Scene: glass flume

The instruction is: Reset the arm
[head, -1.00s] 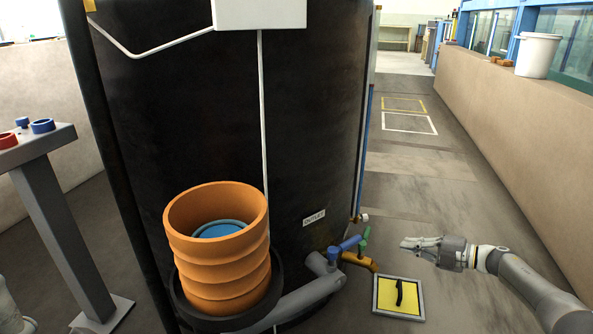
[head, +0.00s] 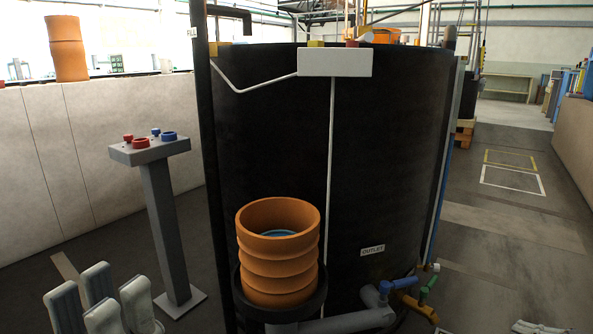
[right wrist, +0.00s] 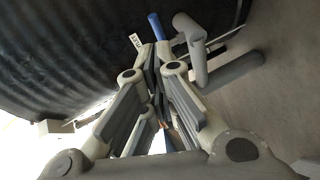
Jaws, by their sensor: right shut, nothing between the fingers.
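My left gripper (head: 100,293) shows at the bottom left of the head view, its pale grey fingers pointing up and standing apart with nothing between them. My right gripper (head: 532,327) shows only partly at the bottom right edge of the head view. In the right wrist view my right gripper (right wrist: 156,52) has its fingertips together and holds nothing. Beyond the fingertips there are a blue valve handle (right wrist: 155,26) and a grey pipe (right wrist: 190,50). Most of my right arm is out of the head view.
A large black tank (head: 395,150) fills the middle, with an orange ribbed pot (head: 278,265) in front. The outlet's blue handle (head: 404,283) and green handle (head: 429,284) are low right. A grey pedestal (head: 168,220) stands left. The floor aisle at right (head: 500,230) looks clear.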

